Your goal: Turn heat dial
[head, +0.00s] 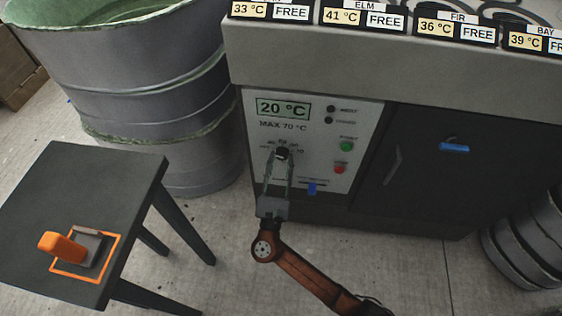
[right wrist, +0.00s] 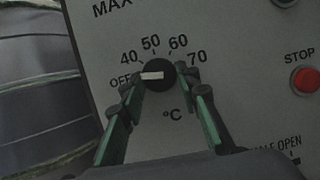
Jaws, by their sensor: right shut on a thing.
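The heat dial (right wrist: 160,75) is a round black knob with a white pointer on the light control panel (head: 330,120). In the right wrist view its pointer lies to the left, at the OFF mark, below 40. The scale around it reads OFF, 40, 50, 60, 70 °C. In the head view the dial (head: 282,154) sits under the display (head: 283,108), which reads 20 °C, above the words MAX 70 °C. My right gripper (head: 280,160) is shut on the dial, one finger on each side; its fingers also show in the right wrist view (right wrist: 160,84). My left gripper is not in view.
A green START button (head: 346,146) and a red STOP button (head: 339,169) are right of the dial. A blue slider (head: 312,188) is below. A dark stool (head: 90,190) with an orange-handled tool (head: 62,246) stands left. A large grey drum (head: 150,80) stands behind it.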

